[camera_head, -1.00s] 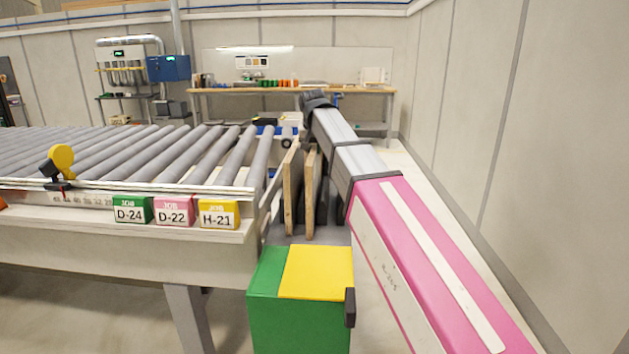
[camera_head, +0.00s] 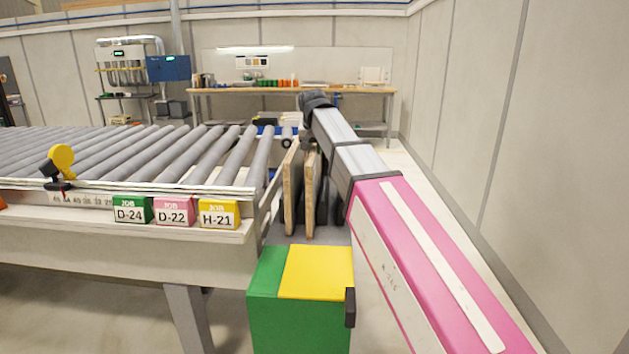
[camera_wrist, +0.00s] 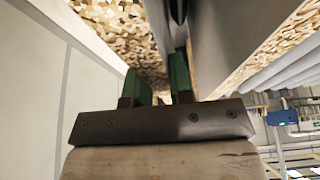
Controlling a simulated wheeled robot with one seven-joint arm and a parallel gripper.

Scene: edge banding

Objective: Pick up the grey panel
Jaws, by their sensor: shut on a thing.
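In the wrist view my gripper (camera_wrist: 154,86), with green finger pads, is shut on a panel (camera_wrist: 112,22) with a speckled chipboard edge and a grey face. A second grey-faced panel (camera_wrist: 222,42) stands close to its right, with a dark narrow gap between. In the head view two upright panels with chipboard edges stand side by side, the left panel (camera_head: 290,190) and the right panel (camera_head: 310,195). The right one shows a grey face beside my arm. My fingers are hidden in the head view, and which of these panels they hold is hard to tell there.
A roller conveyor (camera_head: 215,150) lies directly left of the panels, with job cards (camera_head: 172,210) on its front rail. A green and yellow box (camera_head: 300,310) stands in front. A wall (camera_head: 500,120) runs along the right. A workbench (camera_head: 290,91) stands at the back.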

